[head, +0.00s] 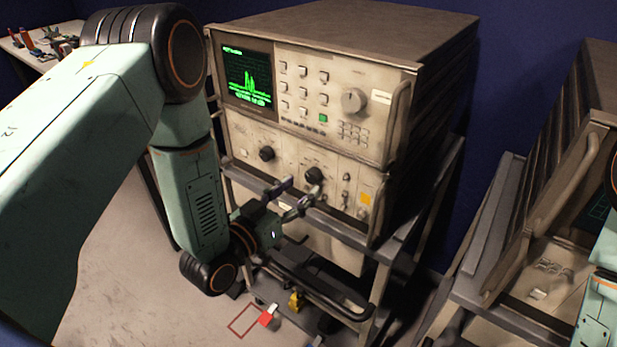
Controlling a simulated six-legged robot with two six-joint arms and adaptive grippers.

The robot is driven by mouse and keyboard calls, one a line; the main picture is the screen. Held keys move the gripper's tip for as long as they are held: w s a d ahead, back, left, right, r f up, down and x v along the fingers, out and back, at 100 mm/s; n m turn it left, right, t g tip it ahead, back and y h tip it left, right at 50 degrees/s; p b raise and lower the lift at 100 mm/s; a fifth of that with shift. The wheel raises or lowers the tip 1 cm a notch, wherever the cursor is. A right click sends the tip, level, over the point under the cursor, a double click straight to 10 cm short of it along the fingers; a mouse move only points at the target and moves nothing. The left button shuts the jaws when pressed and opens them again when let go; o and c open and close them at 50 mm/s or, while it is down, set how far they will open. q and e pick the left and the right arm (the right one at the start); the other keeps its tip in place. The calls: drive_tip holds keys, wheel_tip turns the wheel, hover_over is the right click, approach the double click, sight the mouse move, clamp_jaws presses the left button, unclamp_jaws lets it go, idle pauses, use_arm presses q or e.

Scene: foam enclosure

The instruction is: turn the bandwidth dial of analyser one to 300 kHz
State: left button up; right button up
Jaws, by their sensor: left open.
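The analyser (395,90) with a lit green screen (248,75) stands on a rack cart in the middle of the head view. Its lower panel has a black dial (267,153) at left and another black dial (314,175) near the middle. A large grey knob (354,101) is on the upper panel. The dial labels are too small to read, so I cannot tell which is the bandwidth dial. My left gripper (304,189) is open and empty, its fingertips just below the middle black dial. I cannot tell whether they touch it. My right gripper is out of view.
A second rack unit (560,190) with a handle stands at the right, near my right arm. A cart rail (310,290) runs below my left gripper. A red tag (267,319) and a yellow one (296,300) are low down. A cluttered white table (35,52) is at the back left.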

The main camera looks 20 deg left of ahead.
sight(310, 179)
use_arm(q)
drive_tip(key=w, duration=0.3)
drive_tip(key=shift+w+d+f, duration=0.15)
drive_tip(key=shift+w+f, duration=0.25)
drive_tip(key=shift+w+d+r, duration=0.1)
drive_tip(key=shift+d+r, duration=0.05)
drive_tip(key=shift+d, duration=0.05)
drive_tip(key=shift+d+r, duration=0.25)
drive_tip(key=shift+d, duration=0.05)
drive_tip(key=shift+w+a+f, duration=0.2)
drive_tip(key=shift+a+f, duration=0.1)
drive_tip(key=shift+a, duration=0.05)
drive_tip(key=shift+c, duration=1.8)
drive_tip(key=shift+s+d+r, duration=0.15)
drive_tip(key=shift+s+d, duration=0.05)
drive_tip(key=c, duration=0.3)
clamp_jaws()
